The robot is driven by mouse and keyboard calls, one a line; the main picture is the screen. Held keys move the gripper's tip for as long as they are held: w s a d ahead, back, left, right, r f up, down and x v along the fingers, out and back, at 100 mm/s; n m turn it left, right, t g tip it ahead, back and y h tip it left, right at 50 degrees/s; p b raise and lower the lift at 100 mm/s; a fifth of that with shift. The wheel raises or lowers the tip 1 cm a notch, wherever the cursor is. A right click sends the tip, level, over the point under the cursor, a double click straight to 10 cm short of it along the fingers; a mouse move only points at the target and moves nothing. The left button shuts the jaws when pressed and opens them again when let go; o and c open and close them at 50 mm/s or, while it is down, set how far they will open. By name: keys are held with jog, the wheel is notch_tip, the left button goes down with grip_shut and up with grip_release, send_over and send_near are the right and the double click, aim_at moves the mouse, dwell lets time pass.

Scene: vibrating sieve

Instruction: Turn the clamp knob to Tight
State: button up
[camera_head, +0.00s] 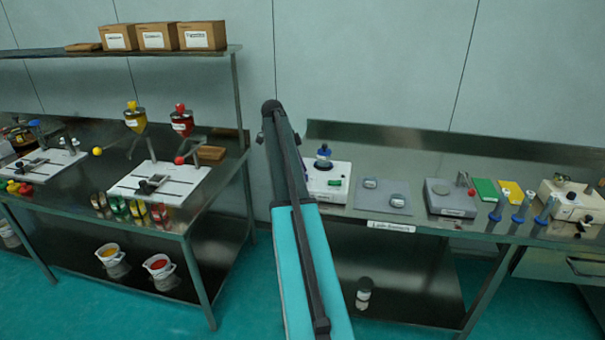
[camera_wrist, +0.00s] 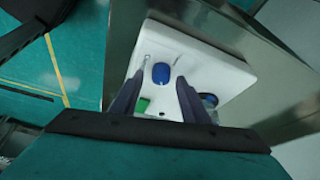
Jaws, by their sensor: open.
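A white machine (camera_head: 328,176) stands at the left end of the right-hand bench, partly hidden behind my arm. It has a blue-topped part (camera_head: 323,153) and a green switch (camera_head: 335,183). In the wrist view the white machine (camera_wrist: 225,72) lies below my gripper (camera_wrist: 159,82). A rounded blue part (camera_wrist: 161,72), possibly the clamp knob, shows between the two open fingertips, with thin metal rods on either side. I cannot tell its height gap to the fingers. The green switch (camera_wrist: 142,105) is beside the left finger. No Tight mark is readable.
Right of the machine are a grey mat with jars (camera_head: 382,197), a grey scale (camera_head: 450,198), blue-based cylinders (camera_head: 518,218) and another white device (camera_head: 572,200). The left bench (camera_head: 95,220) holds funnel stands. A shelf above carries cardboard boxes (camera_head: 158,37).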

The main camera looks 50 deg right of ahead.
jog(key=b+v, duration=0.2)
jog(key=v, duration=1.1)
jog(key=shift+s+d, duration=0.1)
